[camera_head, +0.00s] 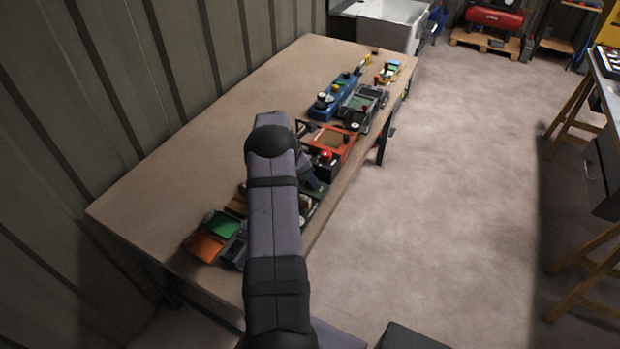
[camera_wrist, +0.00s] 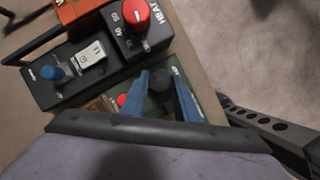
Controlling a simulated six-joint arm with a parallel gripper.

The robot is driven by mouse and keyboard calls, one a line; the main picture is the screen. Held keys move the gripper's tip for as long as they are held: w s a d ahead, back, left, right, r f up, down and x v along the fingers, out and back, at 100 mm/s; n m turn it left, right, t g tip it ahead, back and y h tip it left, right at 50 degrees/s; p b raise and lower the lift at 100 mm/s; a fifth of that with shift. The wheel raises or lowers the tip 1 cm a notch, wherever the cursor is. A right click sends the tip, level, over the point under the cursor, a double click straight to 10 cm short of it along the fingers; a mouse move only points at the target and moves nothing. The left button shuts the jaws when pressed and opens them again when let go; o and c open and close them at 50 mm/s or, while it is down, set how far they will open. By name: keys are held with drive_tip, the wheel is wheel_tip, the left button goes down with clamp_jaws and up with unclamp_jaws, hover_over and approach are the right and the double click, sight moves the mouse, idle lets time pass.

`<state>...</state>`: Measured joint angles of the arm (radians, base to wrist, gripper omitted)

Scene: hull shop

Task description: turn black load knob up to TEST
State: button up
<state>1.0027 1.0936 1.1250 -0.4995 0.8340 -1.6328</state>
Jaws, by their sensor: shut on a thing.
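The black load knob (camera_wrist: 162,79) sits on a dark green box (camera_wrist: 152,104) low in the wrist view. My gripper (camera_wrist: 164,84) has its two blue fingers on either side of this knob and is shut on it. The knob's pointer and scale, including any TEST mark, cannot be read here. In the head view my arm covers most of the box and hides the knob and fingertips.
A red button (camera_wrist: 121,99) is beside my left finger. Several other devices line the table (camera_head: 190,130), whose wall side is bare.

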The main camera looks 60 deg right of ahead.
drive_tip(key=shift+f, duration=0.1)
drive_tip(key=shift+w+d+f+m+g+y+b, duration=0.1)
drive_tip(key=shift+m+g+y+b, duration=0.05)
drive_tip(key=shift+m+b, duration=0.45)
drive_tip(key=shift+w+m+g+y+b, duration=0.1)
drive_tip(key=shift+m+g+y+b, duration=0.05)
drive_tip(key=shift+m+b, duration=0.4)
drive_tip(key=shift+m+g+y+b, duration=0.45)
drive_tip(key=shift+m+b, duration=0.4)
drive_tip(key=shift+m, duration=0.8)
drive_tip(key=shift+r, duration=0.25)
drive_tip(key=o, duration=1.1)
drive_tip(key=shift+c, duration=0.2)
drive_tip(key=shift+r, duration=0.1)
drive_tip(key=v, duration=0.7)
drive_tip(key=shift+b, duration=0.35)
drive_tip(key=shift+c, duration=0.7)
